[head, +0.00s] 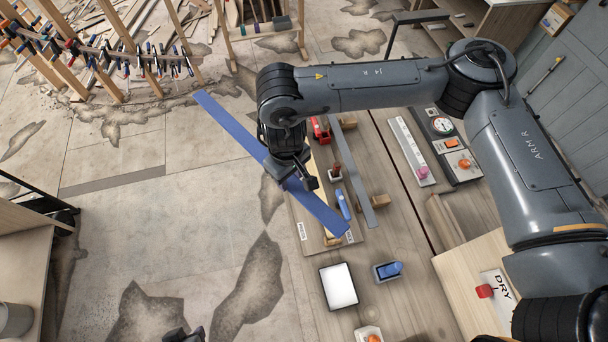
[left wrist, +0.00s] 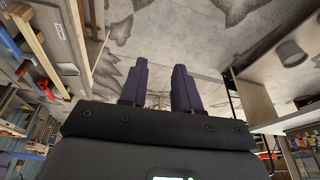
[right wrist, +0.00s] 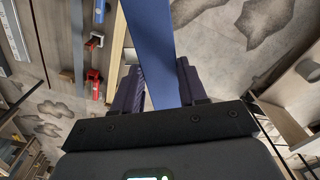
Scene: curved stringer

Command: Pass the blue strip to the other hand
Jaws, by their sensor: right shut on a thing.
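The blue strip (head: 230,117) is long, flat and straight. In the head view it slants from upper left to lower right, above the floor and the bench's left edge. My right gripper (head: 296,180) is shut on it, right of its middle. In the right wrist view the strip (right wrist: 153,40) runs up and away between the fingers (right wrist: 160,92). My left gripper shows only as a dark tip (head: 184,335) at the bottom edge of the head view. In the left wrist view its two fingers (left wrist: 160,82) stand apart with nothing between them.
The wooden bench (head: 400,240) carries a blue-handled tool (head: 342,204), a grey bar (head: 357,180), a white panel (head: 338,286) and a blue switch (head: 389,270). A rack with many clamps (head: 110,55) stands at the upper left. The floor left of the bench is clear.

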